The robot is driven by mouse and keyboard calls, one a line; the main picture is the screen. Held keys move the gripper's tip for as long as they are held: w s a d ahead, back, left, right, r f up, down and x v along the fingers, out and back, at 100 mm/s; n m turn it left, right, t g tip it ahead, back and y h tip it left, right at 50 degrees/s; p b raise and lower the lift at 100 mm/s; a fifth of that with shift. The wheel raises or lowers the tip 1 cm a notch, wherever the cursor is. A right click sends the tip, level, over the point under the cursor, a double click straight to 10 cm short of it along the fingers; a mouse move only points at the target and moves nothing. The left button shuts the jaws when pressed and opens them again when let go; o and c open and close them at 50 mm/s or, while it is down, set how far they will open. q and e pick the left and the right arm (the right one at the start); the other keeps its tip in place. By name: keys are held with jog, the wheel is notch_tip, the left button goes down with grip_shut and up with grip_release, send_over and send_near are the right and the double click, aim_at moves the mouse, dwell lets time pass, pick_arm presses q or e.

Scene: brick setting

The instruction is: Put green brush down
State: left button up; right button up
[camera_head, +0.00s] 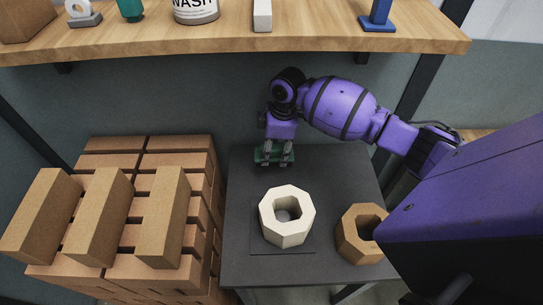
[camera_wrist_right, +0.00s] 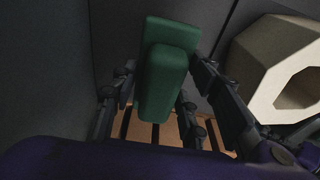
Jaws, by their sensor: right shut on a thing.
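The green brush (camera_wrist_right: 163,83) is between the fingers of my right gripper (camera_wrist_right: 160,112) in the right wrist view, with the fingers on both sides of it. In the head view the right gripper (camera_head: 274,153) is at the back left of the dark table (camera_head: 334,183), and the green brush (camera_head: 259,156) shows behind its fingers. The gripper is shut on the brush. I cannot tell whether the brush touches the table top. My left gripper is not in view.
A white hexagonal ring (camera_head: 270,222) stands on a dark square plate (camera_head: 262,246) in front of the gripper. A tan hexagonal ring (camera_head: 350,240) stands at the right. Stacked bricks (camera_head: 150,215) are at the left. A wooden shelf (camera_head: 330,42) with several items spans the back above.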

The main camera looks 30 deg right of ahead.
aim_at(273, 157)
jog(key=w+f, duration=0.2)
jog(key=f, duration=0.1)
jog(key=shift+w+d+f, duration=0.1)
jog(key=shift+w+d, duration=0.15)
jog(key=shift+d, duration=0.15)
jog(key=shift+w+f+b, duration=0.15)
jog(key=shift+f+b, duration=0.2)
jog(key=shift+f, duration=1.25)
jog(key=shift+f, duration=0.1)
jog(key=o, duration=1.2)
jog(key=shift+f, duration=0.1)
notch_tip(273, 157, up, 12)
jog(key=d, duration=0.1)
jog(key=shift+s+d+r+p, duration=0.2)
jog(key=shift+s+p, duration=0.15)
jog(key=shift+p, duration=0.1)
jog(key=shift+s+f, duration=0.1)
jog(key=shift+f, duration=0.05)
